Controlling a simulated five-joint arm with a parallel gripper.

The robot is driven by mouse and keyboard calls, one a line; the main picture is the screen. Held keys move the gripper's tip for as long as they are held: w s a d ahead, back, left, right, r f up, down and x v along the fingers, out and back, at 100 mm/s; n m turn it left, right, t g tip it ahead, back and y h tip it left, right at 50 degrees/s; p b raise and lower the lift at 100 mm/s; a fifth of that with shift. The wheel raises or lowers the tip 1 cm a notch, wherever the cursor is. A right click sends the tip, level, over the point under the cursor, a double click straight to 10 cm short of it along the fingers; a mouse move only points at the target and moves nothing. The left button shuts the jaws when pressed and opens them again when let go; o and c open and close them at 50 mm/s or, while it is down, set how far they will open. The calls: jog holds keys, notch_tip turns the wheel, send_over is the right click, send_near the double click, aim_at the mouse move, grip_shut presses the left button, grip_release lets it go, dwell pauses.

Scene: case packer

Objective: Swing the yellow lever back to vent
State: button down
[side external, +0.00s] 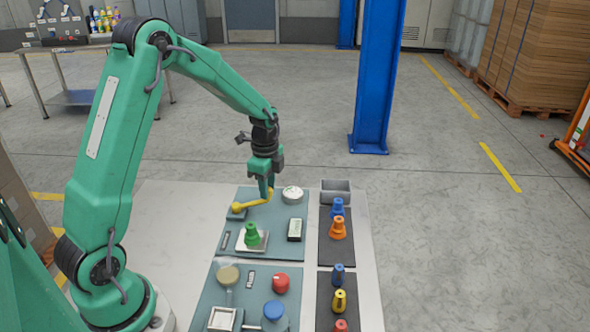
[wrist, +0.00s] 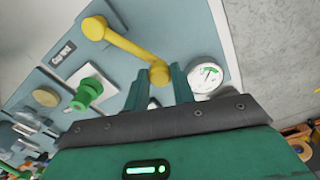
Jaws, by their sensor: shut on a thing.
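The yellow lever (side external: 252,204) lies across the far teal panel, its left end over a small dark block. My gripper (side external: 267,192) points down at the lever's right end. In the wrist view, the lever (wrist: 125,46) runs from a round yellow end at upper left to a yellow knob between my fingers. There my gripper (wrist: 160,85) is shut on that knob end. The fingers hide part of the knob's sides. I cannot read any vent marking.
A round white gauge (side external: 292,194) stands close right of my gripper. A green knob (side external: 252,235) on a pale plate is nearer the camera, beside a display box (side external: 295,229). Blue and orange (side external: 338,228) pieces stand on the dark strip at right, before a grey bin (side external: 336,190).

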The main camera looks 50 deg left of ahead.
jog(key=d+m, duration=0.1)
jog(key=s+d+m, duration=0.1)
jog(key=m, duration=0.1)
jog(key=shift+s+d+m, duration=0.65)
jog(key=shift+d+m, duration=0.1)
jog(key=shift+m, duration=0.45)
jog(key=c, duration=1.2)
grip_release()
jog(key=shift+o, duration=0.2)
jog(key=shift+r, duration=0.1)
notch_tip(320, 180, up, 8)
